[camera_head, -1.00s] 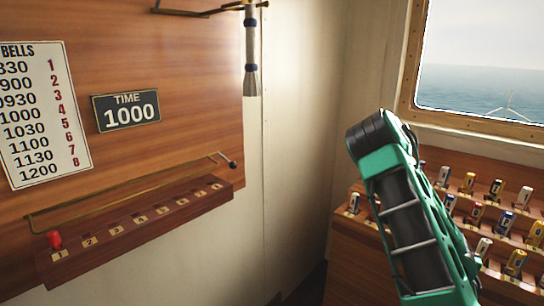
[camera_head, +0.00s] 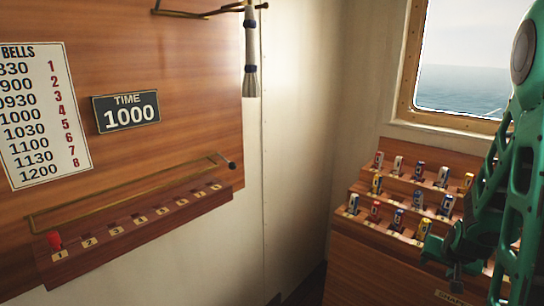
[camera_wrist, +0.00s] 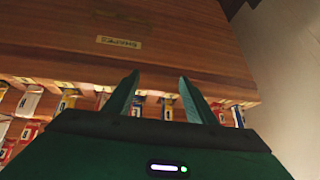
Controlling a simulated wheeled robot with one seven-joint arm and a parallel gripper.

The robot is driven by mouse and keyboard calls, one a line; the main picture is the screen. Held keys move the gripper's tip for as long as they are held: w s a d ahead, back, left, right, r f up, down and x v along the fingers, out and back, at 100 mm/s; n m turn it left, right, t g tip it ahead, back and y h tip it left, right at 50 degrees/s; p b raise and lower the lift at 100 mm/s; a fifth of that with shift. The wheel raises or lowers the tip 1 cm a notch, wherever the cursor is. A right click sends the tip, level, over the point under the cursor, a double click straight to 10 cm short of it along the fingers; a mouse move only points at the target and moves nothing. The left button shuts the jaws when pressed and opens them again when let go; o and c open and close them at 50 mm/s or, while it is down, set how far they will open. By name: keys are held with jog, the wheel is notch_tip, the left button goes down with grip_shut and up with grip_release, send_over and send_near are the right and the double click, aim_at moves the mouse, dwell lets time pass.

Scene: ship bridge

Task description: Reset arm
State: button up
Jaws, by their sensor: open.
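My gripper (camera_wrist: 160,98) is open in the wrist view, with its two dark green fingers apart and nothing between them. Beyond the fingers are a wooden panel and a row of small coloured cylinders, seen at an odd tilt. In the head view my green arm fills the right edge, in front of the stepped wooden rack (camera_head: 365,240). It hides the rack's right part, and I cannot clearly make out the fingers there.
The rack holds several labelled cylinders (camera_head: 353,204) below a window (camera_head: 460,90).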

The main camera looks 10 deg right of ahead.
jog(key=s+a+r+g+y, duration=0.1)
jog(key=s+a+r+g, duration=0.1)
jog(key=s+a+r, duration=0.2)
jog(key=s+a+r+n+g+y, duration=0.1)
jog(key=s+a+r, duration=0.3)
jog(key=s, duration=0.6)
jog(key=s+a+r+n+g+y, duration=0.1)
jog(key=s+a+r+g+y, duration=0.1)
jog(key=s+a+r, duration=0.2)
jog(key=s+a, duration=0.2)
jog(key=s, duration=0.1)
jog(key=shift+s+a+g, duration=0.15)
jog(key=shift+s+g, duration=0.2)
jog(key=shift+g, duration=0.05)
jog(key=shift+w+f, duration=0.3)
jog(key=shift+w, duration=0.3)
